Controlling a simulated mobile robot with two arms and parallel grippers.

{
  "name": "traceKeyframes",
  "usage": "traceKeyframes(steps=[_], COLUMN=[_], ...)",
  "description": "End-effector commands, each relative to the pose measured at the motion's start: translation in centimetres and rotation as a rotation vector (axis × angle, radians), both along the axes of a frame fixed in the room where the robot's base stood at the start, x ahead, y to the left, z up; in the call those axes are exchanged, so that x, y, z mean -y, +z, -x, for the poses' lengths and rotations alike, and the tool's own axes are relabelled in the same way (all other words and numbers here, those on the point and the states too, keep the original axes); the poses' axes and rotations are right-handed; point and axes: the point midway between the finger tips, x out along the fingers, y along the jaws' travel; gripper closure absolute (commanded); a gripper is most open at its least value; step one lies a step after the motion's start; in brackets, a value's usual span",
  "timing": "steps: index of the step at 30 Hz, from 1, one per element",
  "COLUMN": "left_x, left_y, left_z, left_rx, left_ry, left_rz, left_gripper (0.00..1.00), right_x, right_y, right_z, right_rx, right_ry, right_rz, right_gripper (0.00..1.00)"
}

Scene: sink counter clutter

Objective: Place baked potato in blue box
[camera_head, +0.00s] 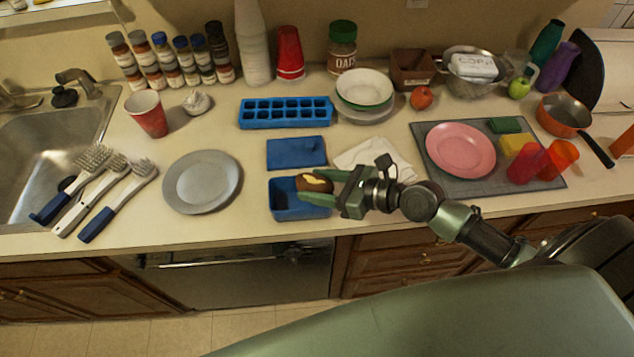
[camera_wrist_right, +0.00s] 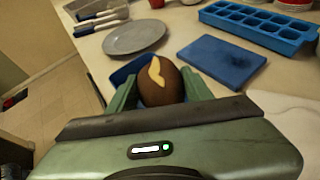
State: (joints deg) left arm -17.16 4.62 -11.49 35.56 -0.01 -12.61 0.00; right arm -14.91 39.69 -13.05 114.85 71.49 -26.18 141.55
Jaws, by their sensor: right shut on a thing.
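The baked potato (camera_head: 314,184) is brown with a yellow split top. My right gripper (camera_head: 318,188) comes in from the right and is shut on it. In the right wrist view the potato (camera_wrist_right: 160,82) sits between the two green fingers. The open blue box (camera_head: 287,203) stands near the counter's front edge, below and partly behind the gripper. The potato is over the right part of the box; I cannot tell whether it touches the box. The box (camera_wrist_right: 127,72) is mostly hidden behind the potato and fingers in the wrist view. My left gripper is not in view.
A flat blue lid (camera_head: 296,152) lies just behind the box, with a blue ice tray (camera_head: 286,112) beyond. A grey plate (camera_head: 202,182) is to the left. A white cloth (camera_head: 372,155) and a grey mat (camera_head: 480,181) with a pink plate (camera_head: 461,150) are to the right.

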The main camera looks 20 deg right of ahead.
Motion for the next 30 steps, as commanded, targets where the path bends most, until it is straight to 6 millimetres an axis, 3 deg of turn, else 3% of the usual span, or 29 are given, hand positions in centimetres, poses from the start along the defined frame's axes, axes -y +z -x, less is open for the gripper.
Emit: traceKeyframes(steps=[9,10,12,21,26,30], left_x=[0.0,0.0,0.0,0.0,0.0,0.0], left_y=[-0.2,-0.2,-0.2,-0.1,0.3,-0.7], left_z=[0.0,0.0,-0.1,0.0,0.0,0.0], left_rx=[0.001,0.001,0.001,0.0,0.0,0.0], left_ry=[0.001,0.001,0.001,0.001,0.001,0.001], left_rz=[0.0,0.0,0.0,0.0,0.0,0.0], left_gripper=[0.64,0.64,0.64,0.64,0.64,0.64], right_x=[0.0,0.0,0.0,0.0,0.1,2.0], right_y=[-0.7,-0.7,-0.7,-0.6,0.9,1.2], right_z=[0.0,0.0,0.0,0.0,0.1,2.3], right_rx=[0.0,-0.001,-0.001,-0.001,0.001,-0.006], right_ry=[0.0,0.0,0.0,0.0,0.0,0.003], right_rz=[-0.001,0.0,0.0,0.0,0.001,0.005], right_gripper=[0.96,0.44,0.28,0.28,0.28,0.28])
